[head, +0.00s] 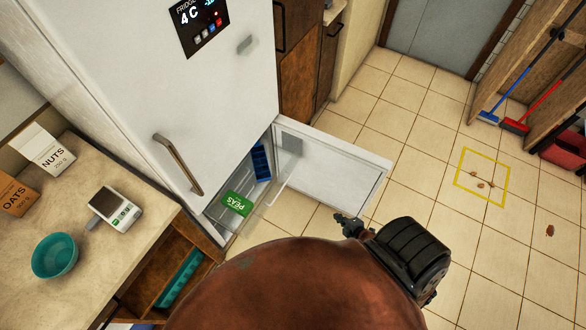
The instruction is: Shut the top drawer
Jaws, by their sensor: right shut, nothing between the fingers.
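The white fridge (125,75) stands at the left, its lower compartment open. The compartment's door (335,168) is swung out to the right. A translucent drawer (276,182) shows in the opening, seemingly pulled partly out. Near it are a green peas packet (237,203) and a blue tray (261,160); I cannot tell exactly which level each rests on. My right gripper (342,219) is shut and empty, in front of the open door's lower edge and right of the drawer, apart from the drawer. My left gripper is not in view.
A counter (115,265) at left holds a teal bowl (55,256), a scale (115,208), and nuts (45,150) and oats (14,195) packages. Tiled floor is open at right, with a yellow square (482,177) and brown bits. Brooms (514,126) lean by shelving.

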